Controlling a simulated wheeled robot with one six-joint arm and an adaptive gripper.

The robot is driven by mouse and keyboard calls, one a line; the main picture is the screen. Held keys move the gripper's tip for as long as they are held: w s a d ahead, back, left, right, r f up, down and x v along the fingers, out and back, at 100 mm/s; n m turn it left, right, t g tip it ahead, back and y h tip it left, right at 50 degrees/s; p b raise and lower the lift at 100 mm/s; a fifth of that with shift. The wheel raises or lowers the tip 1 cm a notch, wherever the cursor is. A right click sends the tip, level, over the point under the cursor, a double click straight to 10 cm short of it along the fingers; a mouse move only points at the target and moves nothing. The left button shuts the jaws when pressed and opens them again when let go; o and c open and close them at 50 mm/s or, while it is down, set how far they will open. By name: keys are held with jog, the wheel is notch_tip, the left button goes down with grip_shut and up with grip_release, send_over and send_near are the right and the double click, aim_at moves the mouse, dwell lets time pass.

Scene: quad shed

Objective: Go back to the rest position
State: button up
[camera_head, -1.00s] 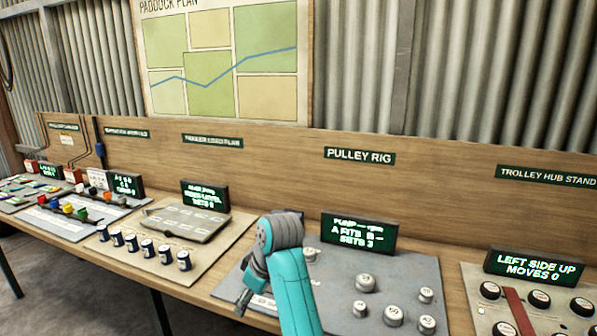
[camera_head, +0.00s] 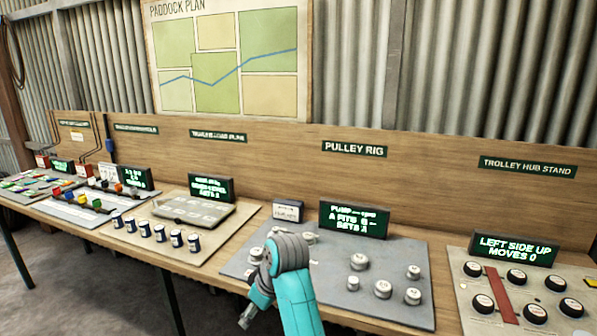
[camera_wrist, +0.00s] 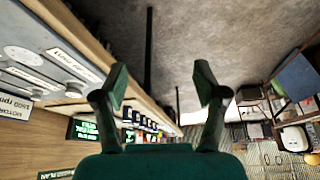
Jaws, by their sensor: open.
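My gripper (camera_wrist: 162,82) is open in the wrist view, its two dark green fingers apart with nothing between them. In the head view my gripper (camera_head: 247,317) shows small at the lower middle, at the end of my teal arm, near the front edge of the pulley rig's grey board (camera_head: 400,311). The arm hides part of that board. In the wrist view the floor and the bench's front edge lie beyond the fingers.
The long wooden bench (camera_head: 222,268) carries several stations. Right of the arm are grey pulleys (camera_head: 358,262) and a green display (camera_head: 354,220). The trolley hub stand (camera_head: 508,290) is at the right, blue-and-white cans (camera_head: 160,232) at the left. Open floor (camera_head: 80,290) lies in front.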

jog(key=s+d+f+m+t, duration=0.2)
jog(key=s+d+f, duration=0.25)
jog(key=f, duration=0.35)
jog(key=s+d+f+m+t, duration=0.1)
jog(key=s+d+f, duration=0.35)
jog(key=f, duration=0.35)
jog(key=s+d+f+m+t, duration=0.2)
jog(key=s+d+f, duration=0.25)
jog(key=f, duration=0.45)
jog(key=s+d+f+m+t+h, duration=0.1)
jog(key=s+d+m, duration=0.1)
jog(key=s+d, duration=0.35)
jog(key=s+d+f+m+t+h, duration=0.1)
jog(key=s+d+f, duration=0.1)
jog(key=s, duration=0.7)
jog(key=s+d+r+m+t+h, duration=0.1)
jog(key=s+d+r+t, duration=0.1)
jog(key=s+r, duration=0.8)
jog(key=s+d+r+m+t+h, duration=0.1)
jog(key=s+d+r+m+t, duration=0.1)
jog(key=s+d+r, duration=0.3)
jog(key=s+r+t, duration=0.1)
jog(key=s+r, duration=0.3)
jog(key=s, duration=0.6)
jog(key=shift+s+d+r+m, duration=0.25)
jog(key=shift+r+m, duration=0.05)
jog(key=shift+r, duration=0.05)
